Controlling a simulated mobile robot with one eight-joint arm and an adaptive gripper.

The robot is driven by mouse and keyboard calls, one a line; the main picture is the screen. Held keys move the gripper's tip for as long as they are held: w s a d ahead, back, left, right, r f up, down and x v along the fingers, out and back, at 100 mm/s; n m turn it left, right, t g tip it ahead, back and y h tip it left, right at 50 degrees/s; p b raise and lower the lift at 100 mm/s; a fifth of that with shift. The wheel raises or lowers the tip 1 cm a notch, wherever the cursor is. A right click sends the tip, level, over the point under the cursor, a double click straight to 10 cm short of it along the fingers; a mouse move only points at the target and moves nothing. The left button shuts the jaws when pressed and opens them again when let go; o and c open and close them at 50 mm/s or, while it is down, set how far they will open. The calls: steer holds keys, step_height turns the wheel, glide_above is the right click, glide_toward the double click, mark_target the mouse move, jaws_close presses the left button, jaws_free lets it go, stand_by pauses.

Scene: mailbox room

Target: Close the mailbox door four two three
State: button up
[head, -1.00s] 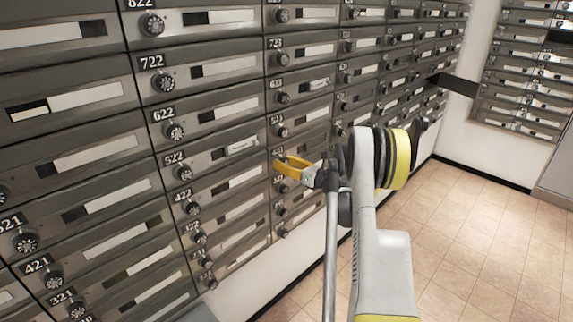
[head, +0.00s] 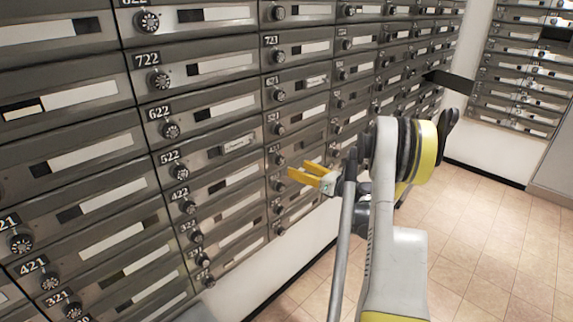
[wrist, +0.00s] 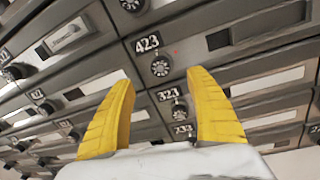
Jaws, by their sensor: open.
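In the wrist view the fingers (wrist: 158,78) spread apart below the 423 dial, over the 323 row.
Rows of closed mailboxes fill the left wall, with door 323 (wrist: 165,97) under 423. A dark flap (head: 452,82) juts out farther along the wall. Another mailbox bank (head: 515,75) stands at the back right. The tiled floor (head: 490,240) on the right is clear.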

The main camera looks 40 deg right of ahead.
steer(key=s, duration=0.3)
steer(key=shift+d, duration=0.2)
steer(key=shift+w, duration=0.1)
steer(key=w+a+r+m+t+h, duration=0.1)
steer(key=w+a+r+m+h, duration=0.1)
steer(key=r+m, duration=0.35)
steer(key=w+a+r+m+t+h, duration=0.1)
steer(key=w+a+r+m+h, duration=0.1)
steer(key=r, duration=0.6)
steer(key=w+a+r+m+t+h, duration=0.1)
steer(key=w+a+r+m+h, duration=0.1)
steer(key=r+m, duration=0.35)
steer(key=s+a+r+m+g+h, duration=0.25)
steer(key=a+r+m+h, duration=0.35)
steer(key=m, duration=0.4)
steer(key=s+a+f+m+g+y, duration=0.3)
steer(key=s+a+f, duration=0.3)
steer(key=s+a, duration=0.2)
steer(key=s+a+f+m+g+y, duration=0.3)
steer(key=s+a, duration=0.6)
steer(key=a, duration=0.3)
steer(key=s+a+f+m+g+y, duration=0.2)
steer(key=s+a+f+m+g, duration=0.3)
steer(key=s+a+f, duration=0.3)
steer(key=shift+s+a+f+m+y, duration=0.35)
steer(key=shift+a+f+m, duration=0.2)
steer(key=shift+a+m, duration=0.45)
